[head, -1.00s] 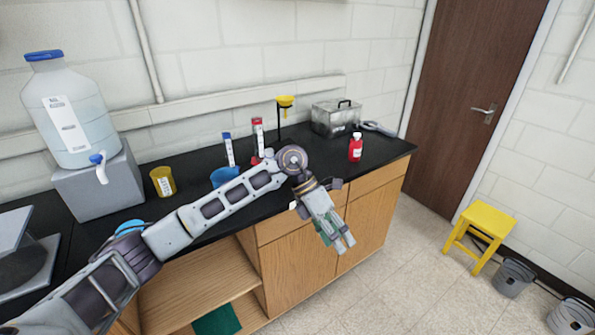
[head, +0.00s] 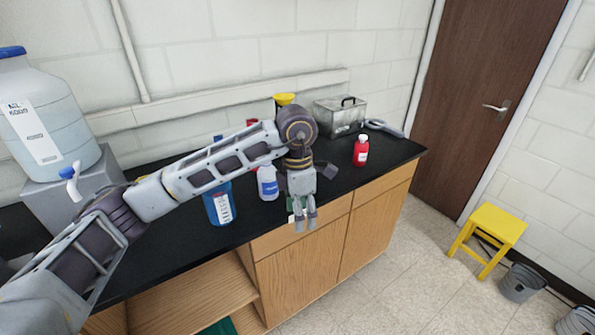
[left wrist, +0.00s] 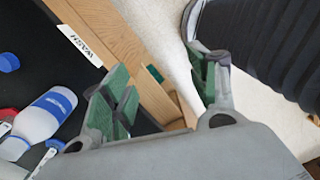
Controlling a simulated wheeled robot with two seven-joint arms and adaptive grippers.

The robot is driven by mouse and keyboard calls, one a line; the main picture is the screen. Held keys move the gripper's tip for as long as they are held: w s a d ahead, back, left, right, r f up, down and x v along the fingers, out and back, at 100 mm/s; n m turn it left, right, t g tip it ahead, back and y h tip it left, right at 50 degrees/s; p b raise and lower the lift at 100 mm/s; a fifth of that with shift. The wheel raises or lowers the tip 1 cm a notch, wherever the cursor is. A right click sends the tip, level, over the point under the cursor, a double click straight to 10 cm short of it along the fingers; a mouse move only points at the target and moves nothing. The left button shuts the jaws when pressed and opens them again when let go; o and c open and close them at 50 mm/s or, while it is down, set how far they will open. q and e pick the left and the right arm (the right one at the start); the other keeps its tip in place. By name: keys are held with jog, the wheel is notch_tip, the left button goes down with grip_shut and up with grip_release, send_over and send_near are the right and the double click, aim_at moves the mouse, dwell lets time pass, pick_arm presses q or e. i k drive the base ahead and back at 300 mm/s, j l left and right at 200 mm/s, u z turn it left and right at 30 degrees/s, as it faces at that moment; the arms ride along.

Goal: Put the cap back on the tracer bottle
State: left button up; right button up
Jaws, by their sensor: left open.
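A small white bottle (head: 267,184) with a blue label stands on the black counter, just left of my left gripper. It also shows at the left of the left wrist view (left wrist: 45,118). A loose blue cap (left wrist: 9,62) lies on the counter in the left wrist view. A red bottle (head: 361,152) with a white top stands farther right. I cannot read which bottle is the tracer. My left gripper (head: 305,220) is open and empty, pointing down by the counter's front edge; its green-padded fingers also show in the left wrist view (left wrist: 158,80). My right gripper is not in view.
A blue container (head: 219,204) stands left of the white bottle. A metal box (head: 340,117) and yellow funnel (head: 284,99) are behind my arm. A large jug (head: 45,120) stands at left. A yellow stool (head: 488,226) is on the floor at right.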

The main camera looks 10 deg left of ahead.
aim_at(267, 185)
jog(key=i+j, duration=0.15)
jog(key=i, duration=0.4)
jog(key=i+j, duration=0.2)
jog(key=i, duration=0.35)
